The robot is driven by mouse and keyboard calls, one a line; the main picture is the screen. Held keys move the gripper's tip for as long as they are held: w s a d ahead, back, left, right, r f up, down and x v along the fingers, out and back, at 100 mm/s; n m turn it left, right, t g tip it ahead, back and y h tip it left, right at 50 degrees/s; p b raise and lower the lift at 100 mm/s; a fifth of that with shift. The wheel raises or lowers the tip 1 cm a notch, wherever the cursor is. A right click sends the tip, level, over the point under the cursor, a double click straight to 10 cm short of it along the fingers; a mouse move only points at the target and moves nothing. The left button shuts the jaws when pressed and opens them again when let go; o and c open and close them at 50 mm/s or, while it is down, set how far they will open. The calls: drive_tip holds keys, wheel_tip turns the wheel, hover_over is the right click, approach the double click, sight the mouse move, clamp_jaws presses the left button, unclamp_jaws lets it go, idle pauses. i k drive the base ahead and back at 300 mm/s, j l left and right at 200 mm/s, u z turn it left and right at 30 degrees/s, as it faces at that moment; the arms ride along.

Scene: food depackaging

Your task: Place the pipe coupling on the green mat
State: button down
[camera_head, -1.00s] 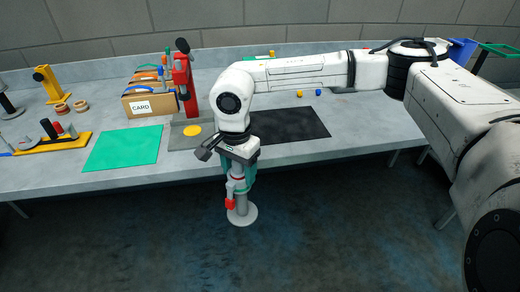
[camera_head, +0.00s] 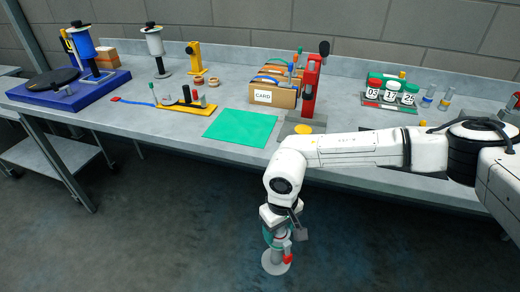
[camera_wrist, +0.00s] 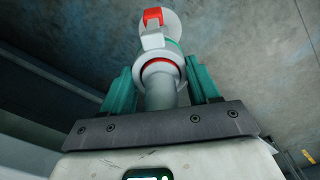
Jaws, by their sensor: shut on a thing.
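The pipe coupling (camera_head: 276,264) is a grey-white pipe piece with a round flange at its lower end, a red ring and a red lever. My gripper (camera_head: 276,239) is shut on it, and the coupling hangs in front of the table, clear of it. In the wrist view the coupling (camera_wrist: 162,72) sits between the teal fingers of my gripper (camera_wrist: 163,80). The green mat (camera_head: 240,128) lies flat and bare on the table, above and a little left of my gripper in the head view.
A grey plate with a yellow disc (camera_head: 303,128) and a red post (camera_head: 310,88) stand right of the mat. A cardboard box (camera_head: 275,97) is behind it. A yellow holder (camera_head: 187,108) is left of it. The table's front edge lies between gripper and mat.

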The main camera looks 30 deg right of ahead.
sight(234, 125)
drive_tip(key=i+j, duration=0.2)
drive_tip(key=j, duration=0.2)
drive_tip(key=i+j, duration=0.2)
drive_tip(key=j, duration=0.2)
drive_tip(key=i+j, duration=0.25)
drive_tip(key=j, duration=0.15)
drive_tip(key=i+j, duration=0.2)
drive_tip(key=j, duration=0.15)
drive_tip(key=i+j, duration=0.2)
drive_tip(key=j, duration=0.2)
drive_tip(key=i+j, duration=0.2)
drive_tip(key=j, duration=0.2)
drive_tip(key=i+j, duration=0.25)
drive_tip(key=j, duration=0.15)
drive_tip(key=i+j+z, duration=0.15)
drive_tip(key=j+z, duration=0.15)
drive_tip(key=i+j+z, duration=0.1)
drive_tip(key=j+z, duration=0.2)
drive_tip(key=j, duration=0.15)
